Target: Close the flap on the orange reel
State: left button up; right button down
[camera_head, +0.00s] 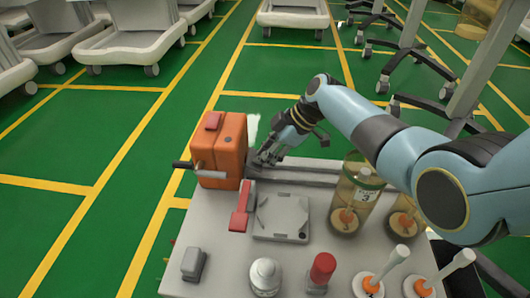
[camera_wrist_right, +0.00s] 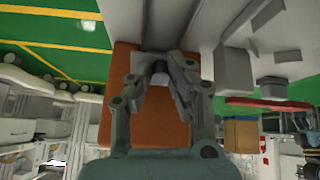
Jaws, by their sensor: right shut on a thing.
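The orange reel (camera_head: 226,138) is a box-shaped unit at the back left of the grey cart top, with a red piece on its top and a dark handle on its left. My right gripper (camera_head: 262,160) is against the reel's right side. In the right wrist view the gripper (camera_wrist_right: 160,84) is shut on a small grey part, with the orange face (camera_wrist_right: 122,70) of the reel behind it. I cannot tell whether this grey part is the flap, since the fingers hide much of it. My left gripper is not in view.
A red lever (camera_head: 240,208) and a grey square plate (camera_head: 282,216) are in front of the reel. Amber jars (camera_head: 354,196), a red-capped item (camera_head: 321,270) and white-handled items stand to the right and front. Other carts stand behind on the green floor.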

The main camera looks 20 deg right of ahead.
jog(key=shift+s+f, duration=0.1)
dwell(0.3)
jog(key=c, duration=1.2)
grip_release()
jog(key=shift+c, duration=0.2)
jog(key=shift+d+r, duration=0.3)
jog(key=shift+r, duration=0.15)
jog(key=v, duration=1.1)
